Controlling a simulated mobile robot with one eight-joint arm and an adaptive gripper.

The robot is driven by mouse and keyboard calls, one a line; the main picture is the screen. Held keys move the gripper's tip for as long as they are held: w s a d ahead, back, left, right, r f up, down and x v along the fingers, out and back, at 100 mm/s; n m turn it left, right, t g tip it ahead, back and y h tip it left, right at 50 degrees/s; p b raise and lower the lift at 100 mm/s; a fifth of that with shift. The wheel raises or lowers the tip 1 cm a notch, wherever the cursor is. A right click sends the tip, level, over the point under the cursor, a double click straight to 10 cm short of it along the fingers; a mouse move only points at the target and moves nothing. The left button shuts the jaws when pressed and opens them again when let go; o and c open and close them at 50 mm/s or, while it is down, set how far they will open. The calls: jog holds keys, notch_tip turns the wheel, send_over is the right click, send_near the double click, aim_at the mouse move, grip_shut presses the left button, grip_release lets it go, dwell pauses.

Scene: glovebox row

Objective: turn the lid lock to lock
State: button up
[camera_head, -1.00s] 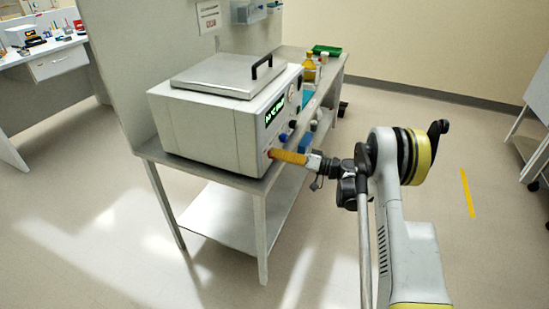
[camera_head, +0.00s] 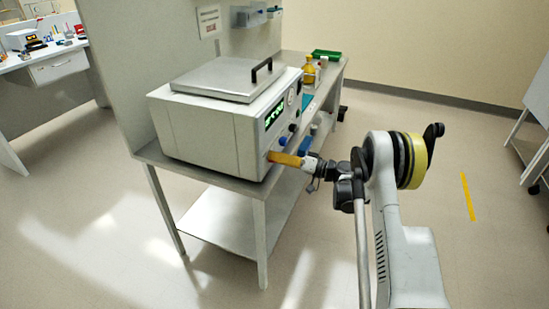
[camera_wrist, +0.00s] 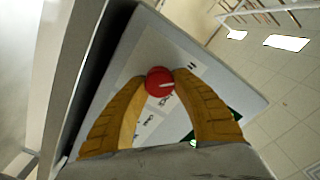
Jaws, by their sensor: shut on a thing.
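The white box-shaped device (camera_head: 200,135) stands on a bench, its flat metal lid (camera_head: 222,78) closed, with a black handle on top. In the wrist view, a round red knob (camera_wrist: 158,82) with a white pointer mark sits on the device's front panel (camera_wrist: 172,50). My gripper (camera_wrist: 161,77) has its two yellow fingers shut on the red knob, one at each side. In the head view my gripper (camera_head: 271,157) is at the low near corner of the front panel, and the fingers hide the knob. The printing beside the knob is too blurred to read surely.
A green display (camera_head: 273,115) and dark knobs are on the same panel. Bottles (camera_head: 308,70) and a green tray (camera_head: 326,54) stand farther along the bench (camera_head: 215,180). A partition (camera_head: 130,60) rises behind the device. The floor right of the bench is open.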

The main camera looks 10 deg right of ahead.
jog(key=shift+m, duration=0.3)
jog(key=m, duration=0.8)
jog(key=shift+f+m, duration=0.1)
jog(key=shift+m, duration=0.2)
jog(key=m, duration=0.4)
jog(key=shift+f+m, duration=0.1)
jog(key=shift+m, duration=2.1)
jog(key=o, duration=1.2)
jog(key=shift+a, duration=0.1)
